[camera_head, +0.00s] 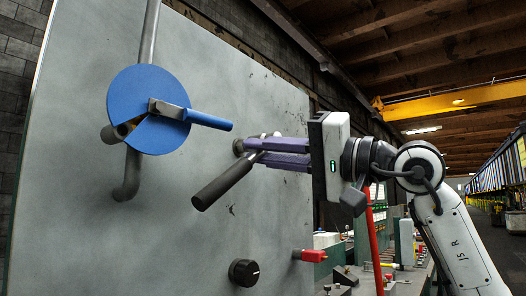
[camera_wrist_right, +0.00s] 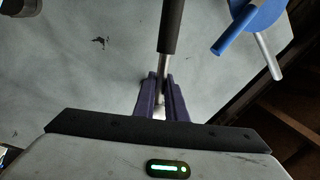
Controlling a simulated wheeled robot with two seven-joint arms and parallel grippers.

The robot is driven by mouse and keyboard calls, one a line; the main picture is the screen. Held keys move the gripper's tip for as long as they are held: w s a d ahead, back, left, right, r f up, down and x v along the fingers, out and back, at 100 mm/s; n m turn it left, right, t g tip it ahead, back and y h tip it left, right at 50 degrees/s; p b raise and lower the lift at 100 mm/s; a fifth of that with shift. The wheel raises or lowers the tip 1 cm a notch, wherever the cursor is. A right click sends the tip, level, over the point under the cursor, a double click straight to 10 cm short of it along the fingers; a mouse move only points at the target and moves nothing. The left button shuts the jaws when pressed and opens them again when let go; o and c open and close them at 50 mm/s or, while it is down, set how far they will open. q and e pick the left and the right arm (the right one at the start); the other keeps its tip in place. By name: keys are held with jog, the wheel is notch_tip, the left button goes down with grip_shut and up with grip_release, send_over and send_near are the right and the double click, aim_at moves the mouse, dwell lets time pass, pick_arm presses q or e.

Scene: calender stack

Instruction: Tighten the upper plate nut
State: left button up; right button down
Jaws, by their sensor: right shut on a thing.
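The grey upright plate (camera_head: 80,230) fills the left and middle of the head view. A tool with a black grip (camera_head: 224,183) and a metal shank stands out from the plate, its grip pointing down and left; the grip also shows in the wrist view (camera_wrist_right: 172,25). My right gripper (camera_head: 252,152), with purple fingers, is shut on the tool's metal part; the fingers also close around it in the wrist view (camera_wrist_right: 161,85). A small round metal piece (camera_head: 238,147), perhaps the nut, shows at the plate beside the fingertips. The fingers hide part of the joint. My left gripper is not in view.
A blue disc with a lever handle (camera_head: 137,90) sits on a pipe (camera_head: 130,175) left of the tool. Cluttered equipment stands at lower right.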

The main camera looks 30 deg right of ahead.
jog(key=shift+w+a+r, duration=0.1)
jog(key=shift+w, duration=0.2)
dwell(0.4)
jog(key=shift+p+x, duration=0.7)
jog(key=shift+x, duration=0.3)
dwell(0.3)
jog(key=shift+m, duration=0.6)
jog(key=shift+r+m+h, duration=0.1)
jog(key=shift+m+h, duration=0.2)
jog(key=shift+m, duration=0.3)
jog(key=shift+t, duration=0.3)
jog(key=shift+a+r+m, duration=0.1)
jog(key=shift+r+m, duration=0.05)
jog(key=shift+m, duration=0.45)
